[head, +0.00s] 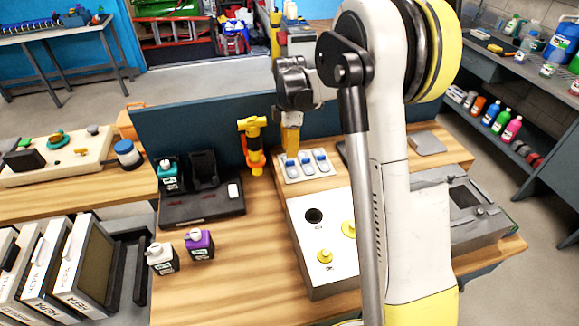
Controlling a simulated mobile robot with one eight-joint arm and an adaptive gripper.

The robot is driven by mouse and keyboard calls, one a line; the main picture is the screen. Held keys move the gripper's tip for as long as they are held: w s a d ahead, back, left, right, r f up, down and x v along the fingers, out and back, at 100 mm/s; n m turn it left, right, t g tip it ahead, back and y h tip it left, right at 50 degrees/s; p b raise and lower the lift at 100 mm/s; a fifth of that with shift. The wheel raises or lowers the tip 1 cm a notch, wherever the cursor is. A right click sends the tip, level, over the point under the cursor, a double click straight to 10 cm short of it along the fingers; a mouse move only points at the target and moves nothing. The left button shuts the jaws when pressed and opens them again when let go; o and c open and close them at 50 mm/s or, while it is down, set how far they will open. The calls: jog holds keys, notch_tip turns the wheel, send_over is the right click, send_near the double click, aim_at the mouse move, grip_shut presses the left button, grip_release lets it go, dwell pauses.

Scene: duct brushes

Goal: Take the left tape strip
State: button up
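Three pale strips with blue-grey patches lie side by side on a small light holder at the back of the wooden bench. The left tape strip (290,170) is the one nearest the yellow torch-like tool. My gripper (291,152) points down from above, its tan fingertips at the far end of the left strip, overlapping it in the picture. I cannot tell whether they touch it. The fingers show as one narrow shape, so their opening is hidden. The middle strip (306,165) and the right strip (322,161) lie to the right.
A yellow and black tool (253,146) stands just left of my gripper. A dark blue panel (200,125) rises behind. A white box with yellow knobs (312,250) sits in front. A black charger dock (200,205) and small bottles are left. My arm hides the bench's right middle.

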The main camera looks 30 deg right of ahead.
aim_at(288, 161)
jog(key=f, duration=0.2)
jog(key=f+b, duration=0.2)
jog(key=f, duration=0.1)
jog(key=shift+w+a+f, duration=0.2)
jog(key=shift+a+f, duration=0.1)
jog(key=shift+r, duration=0.1)
grip_shut()
jog(key=shift+r, duration=0.1)
